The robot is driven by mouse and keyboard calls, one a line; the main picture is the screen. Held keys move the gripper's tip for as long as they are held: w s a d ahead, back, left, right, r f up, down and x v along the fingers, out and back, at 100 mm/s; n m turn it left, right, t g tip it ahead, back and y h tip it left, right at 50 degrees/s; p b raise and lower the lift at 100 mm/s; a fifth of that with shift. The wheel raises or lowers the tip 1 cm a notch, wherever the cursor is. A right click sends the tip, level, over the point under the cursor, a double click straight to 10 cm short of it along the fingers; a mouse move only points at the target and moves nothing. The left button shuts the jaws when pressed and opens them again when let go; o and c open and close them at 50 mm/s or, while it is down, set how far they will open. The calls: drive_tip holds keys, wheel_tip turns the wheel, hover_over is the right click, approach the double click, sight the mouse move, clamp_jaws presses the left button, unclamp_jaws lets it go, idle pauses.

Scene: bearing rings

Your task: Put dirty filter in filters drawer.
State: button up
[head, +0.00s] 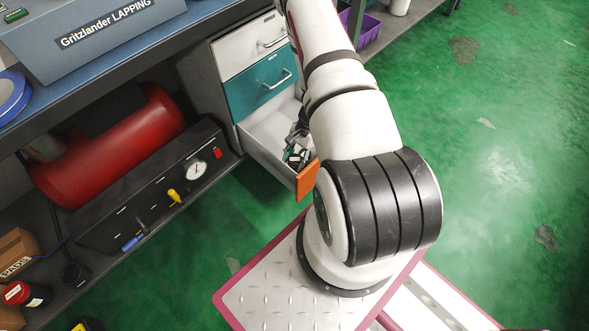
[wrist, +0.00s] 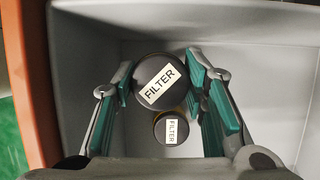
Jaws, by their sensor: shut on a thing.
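The open drawer has an orange front (head: 306,181) and a pale grey inside, which fills most of the wrist view (wrist: 272,62). My gripper (wrist: 162,80) reaches down into it, with its green-padded fingers shut on a dark round filter (wrist: 148,72) with a white FILTER label. A second, smaller-looking filter (wrist: 161,128), also labelled FILTER, shows below the held one in the wrist picture, inside the drawer. I cannot tell from the labels which is dirty. In the head view my gripper (head: 298,153) is partly hidden by the drawer and my arm.
Above the open drawer are a shut teal drawer (head: 264,83) and a shut white drawer (head: 248,45). A red tank (head: 110,150) and a gauge panel (head: 150,195) stand on the shelf at the left. Green floor (head: 490,140) is clear at the right.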

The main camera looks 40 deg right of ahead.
sight(295, 169)
wheel_tip(295, 169, down, 6)
drive_tip(key=shift+r+b, duration=0.1)
drive_tip(key=shift+b, duration=0.75)
drive_tip(key=shift+r, duration=0.1)
drive_tip(key=o, duration=1.2)
